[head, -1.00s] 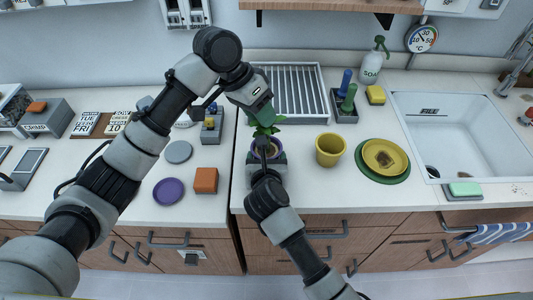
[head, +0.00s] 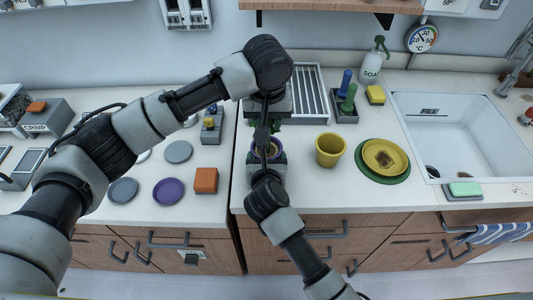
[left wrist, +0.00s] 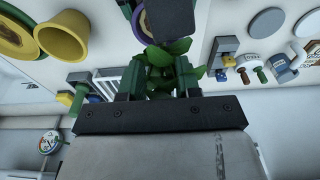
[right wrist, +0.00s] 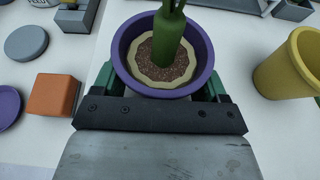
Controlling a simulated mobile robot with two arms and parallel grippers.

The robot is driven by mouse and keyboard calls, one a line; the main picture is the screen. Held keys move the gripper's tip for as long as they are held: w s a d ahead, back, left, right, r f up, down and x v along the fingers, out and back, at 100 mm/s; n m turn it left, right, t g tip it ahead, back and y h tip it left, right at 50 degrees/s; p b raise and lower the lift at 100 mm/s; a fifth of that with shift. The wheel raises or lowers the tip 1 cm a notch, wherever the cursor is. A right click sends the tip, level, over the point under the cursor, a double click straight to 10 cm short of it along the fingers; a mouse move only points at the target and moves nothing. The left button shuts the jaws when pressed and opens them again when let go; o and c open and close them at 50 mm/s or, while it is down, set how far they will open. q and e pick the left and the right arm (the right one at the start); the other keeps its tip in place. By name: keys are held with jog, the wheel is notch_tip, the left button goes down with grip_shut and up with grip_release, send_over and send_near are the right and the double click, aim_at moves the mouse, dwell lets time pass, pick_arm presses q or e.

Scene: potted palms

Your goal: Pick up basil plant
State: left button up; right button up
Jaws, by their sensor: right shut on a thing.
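The basil plant has green leaves (head: 279,123) and a purple pot (right wrist: 205,75) with brown soil and a thick green stem (right wrist: 167,40). My right gripper (right wrist: 160,82) is shut on the pot, with a finger at each side. My left gripper (left wrist: 160,72) points down from above; its fingers are apart, with basil leaves between and around them. Whether they touch the leaves or stem cannot be told. The pot's underside is hidden.
A yellow pot (head: 330,149) stands close to the right, then a yellow bowl on a green plate (head: 404,166) and a sink (head: 450,130). An orange block (head: 205,180) and a purple disc (head: 168,191) lie left. A dish rack (head: 312,95) is behind.

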aim_at(267, 151)
pick_arm(q)
jog(key=f, duration=0.7)
jog(key=shift+w+f, duration=0.1)
jog(key=shift+w, duration=0.1)
grip_shut()
